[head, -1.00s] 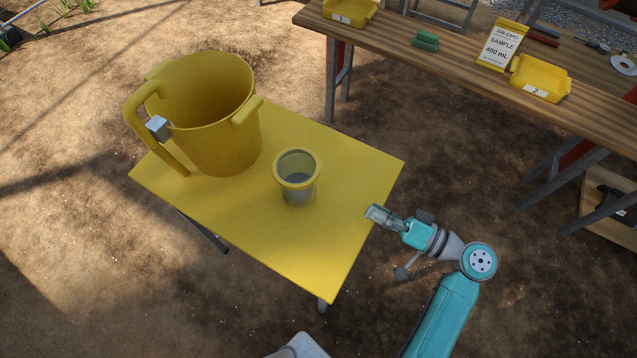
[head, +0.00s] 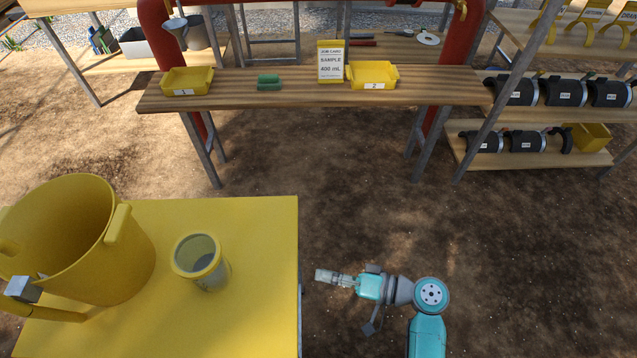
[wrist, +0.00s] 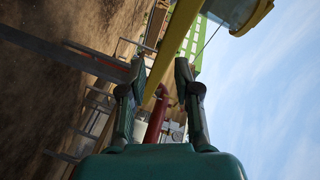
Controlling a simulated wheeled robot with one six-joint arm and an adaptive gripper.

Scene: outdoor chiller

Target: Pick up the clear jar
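The clear jar (head: 209,272) with a yellow rim stands upright on the yellow table (head: 262,315), right of the big yellow bucket. My gripper (head: 322,276) is just off the table's right edge, to the right of the jar and apart from it. In the wrist view the two fingers of my gripper (wrist: 160,72) are spread with nothing between them, so it is open. Part of the jar (wrist: 243,14) shows at the top right of the wrist view, cut off by the frame, beside the yellow table edge (wrist: 176,35).
The big yellow bucket (head: 75,240) stands left of the jar, with a spout and handle. A wooden bench (head: 300,94) at the back holds yellow trays (head: 187,82), green blocks (head: 269,82) and a job card (head: 331,61). Bare ground lies between bench and table.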

